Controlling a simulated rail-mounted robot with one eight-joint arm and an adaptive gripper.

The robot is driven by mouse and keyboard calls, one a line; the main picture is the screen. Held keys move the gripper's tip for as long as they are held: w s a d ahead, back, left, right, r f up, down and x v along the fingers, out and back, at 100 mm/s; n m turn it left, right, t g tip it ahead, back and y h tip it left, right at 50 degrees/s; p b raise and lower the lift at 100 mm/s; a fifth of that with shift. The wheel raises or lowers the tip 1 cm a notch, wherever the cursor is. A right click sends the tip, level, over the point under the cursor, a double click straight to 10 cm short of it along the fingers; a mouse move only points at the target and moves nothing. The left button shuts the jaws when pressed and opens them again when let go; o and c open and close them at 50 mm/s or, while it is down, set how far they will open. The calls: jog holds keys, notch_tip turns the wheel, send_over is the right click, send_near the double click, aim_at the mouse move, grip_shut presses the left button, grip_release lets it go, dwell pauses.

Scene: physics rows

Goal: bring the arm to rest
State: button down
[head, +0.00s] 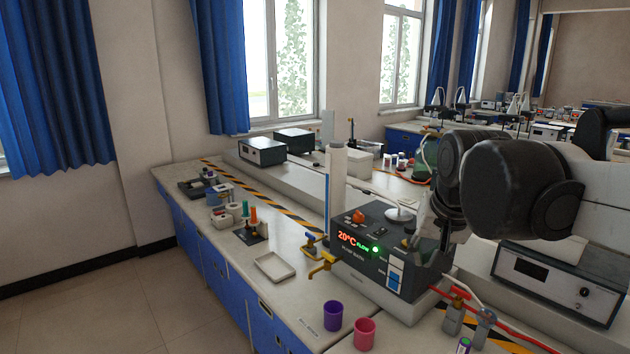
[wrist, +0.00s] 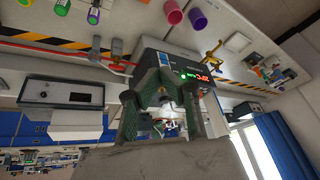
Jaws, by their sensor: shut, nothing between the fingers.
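My gripper (wrist: 167,88) is in the wrist view, its dark green fingers shut and empty in front of the black power-supply-like box (wrist: 185,66). In the head view my dark arm links reach in from the right, and the gripper (head: 428,262) hangs below them at the right side of that box (head: 385,258). The box shows a red 20°C reading and a green light. The fingertips are partly hidden in the head view, and I cannot tell whether they touch the box.
A purple cup (head: 333,315) and a pink cup (head: 364,333) stand at the bench's front edge. A shallow white tray (head: 274,267) lies to the left. Red hose and valves (head: 455,310) are right of the box. Another instrument (head: 556,284) stands further right. The floor at left is clear.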

jog(key=s+f+n+t+b, duration=0.2)
jog(key=s+f+b, duration=0.4)
jog(key=s+f, duration=0.9)
jog(key=shift+s+f+n+b, duration=0.3)
jog(key=shift+f+n, duration=0.1)
jog(key=shift+f, duration=0.35)
